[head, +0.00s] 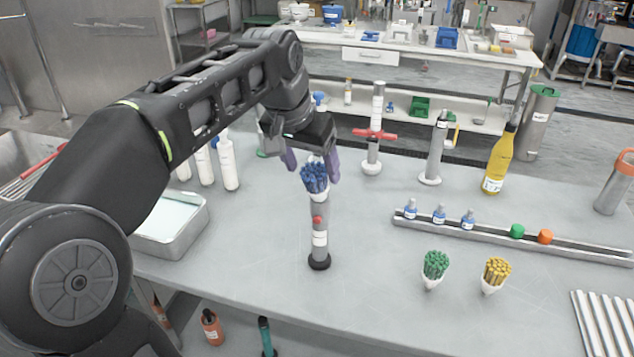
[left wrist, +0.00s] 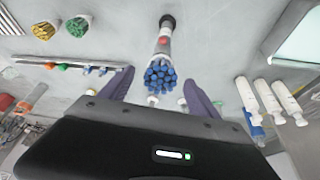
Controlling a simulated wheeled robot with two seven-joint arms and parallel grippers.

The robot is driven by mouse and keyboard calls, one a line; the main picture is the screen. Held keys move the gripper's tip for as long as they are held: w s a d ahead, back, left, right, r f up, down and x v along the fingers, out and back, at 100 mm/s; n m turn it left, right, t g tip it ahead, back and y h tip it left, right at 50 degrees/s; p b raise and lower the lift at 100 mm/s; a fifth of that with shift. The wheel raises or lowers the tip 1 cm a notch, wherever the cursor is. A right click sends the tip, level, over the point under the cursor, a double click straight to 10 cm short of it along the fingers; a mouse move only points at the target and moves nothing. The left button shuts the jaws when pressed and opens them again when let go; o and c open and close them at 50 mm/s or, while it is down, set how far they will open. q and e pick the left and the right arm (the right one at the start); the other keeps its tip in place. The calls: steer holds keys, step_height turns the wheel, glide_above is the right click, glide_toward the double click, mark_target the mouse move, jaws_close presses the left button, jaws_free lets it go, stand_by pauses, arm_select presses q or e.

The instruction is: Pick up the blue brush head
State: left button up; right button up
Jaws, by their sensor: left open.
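The blue brush head (head: 315,178) is a bundle of blue bristles on top of an upright grey stand (head: 319,238) with a black base. In the left wrist view the blue brush head (left wrist: 160,76) faces the camera. My left gripper (head: 312,165) is open around or just behind the blue bristles. In the left wrist view its two purple fingers (left wrist: 160,92) lie to either side of the brush head, with a gap on each side. Whether either finger touches it cannot be told. My right gripper is not in view.
A green brush head (head: 435,264) and a yellow one (head: 495,271) stand to the right. A rail (head: 510,237) with small bottles lies behind them. A metal tray (head: 170,222) and white bottles (head: 227,163) are on the left. The table's front middle is clear.

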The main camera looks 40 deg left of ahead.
mark_target(317, 186)
arm_select(q)
steer(key=shift+w+f, duration=0.25)
steer(key=shift+f, duration=0.45)
steer(key=shift+p+x, duration=0.3)
steer(key=shift+x, duration=2.3)
steer(key=shift+s, duration=0.15)
steer(key=c, duration=1.4)
steer(key=shift+r, duration=0.1)
step_height(317, 186, up, 10)
steer(key=shift+f, duration=0.1)
